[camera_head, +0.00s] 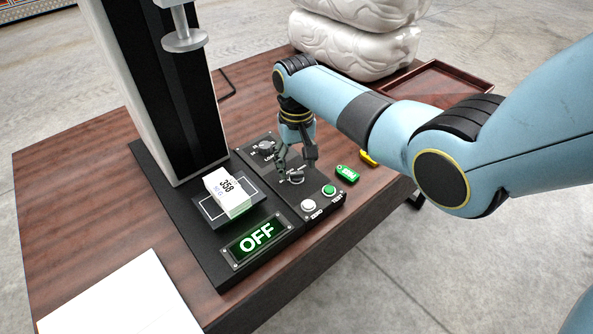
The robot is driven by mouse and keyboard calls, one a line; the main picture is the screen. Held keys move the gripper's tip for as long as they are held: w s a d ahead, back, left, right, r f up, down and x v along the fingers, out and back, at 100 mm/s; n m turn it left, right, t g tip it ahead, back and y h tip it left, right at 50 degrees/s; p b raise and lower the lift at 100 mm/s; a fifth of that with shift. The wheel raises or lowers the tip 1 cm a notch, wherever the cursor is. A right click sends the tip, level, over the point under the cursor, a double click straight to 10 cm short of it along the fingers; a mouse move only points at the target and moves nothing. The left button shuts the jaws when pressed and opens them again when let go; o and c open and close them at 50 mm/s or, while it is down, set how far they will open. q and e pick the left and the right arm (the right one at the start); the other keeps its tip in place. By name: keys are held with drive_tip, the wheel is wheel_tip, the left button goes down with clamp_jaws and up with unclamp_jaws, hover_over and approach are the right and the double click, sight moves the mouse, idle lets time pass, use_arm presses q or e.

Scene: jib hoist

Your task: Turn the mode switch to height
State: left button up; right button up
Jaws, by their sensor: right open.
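A dark control panel (318,208) on the instrument's base carries two round knobs. The upper knob (267,147) has a partly covered label beside it that seems to begin "LOA". The lower knob (296,177) sits just below my right gripper (297,163), with its label mostly hidden. I cannot read which knob is the mode switch or where its pointer is set. My right gripper points down with its fingers apart over the lower knob; I cannot tell whether they touch it. The display (255,239) reads "OFF". My left gripper is out of view.
White and green buttons (308,205) (328,190) sit at the panel's front. A white block (229,195) marked 358 stands on the plate below the column (160,90). Green and yellow tags (347,173) (368,158) lie right. White paper (120,300), a tray (440,85) and wrapped bundles (350,45) surround.

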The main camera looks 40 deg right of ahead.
sight(297, 175)
drive_tip(key=shift+f, duration=1.4)
drive_tip(key=c, duration=1.1)
drive_tip(key=shift+c, duration=0.2)
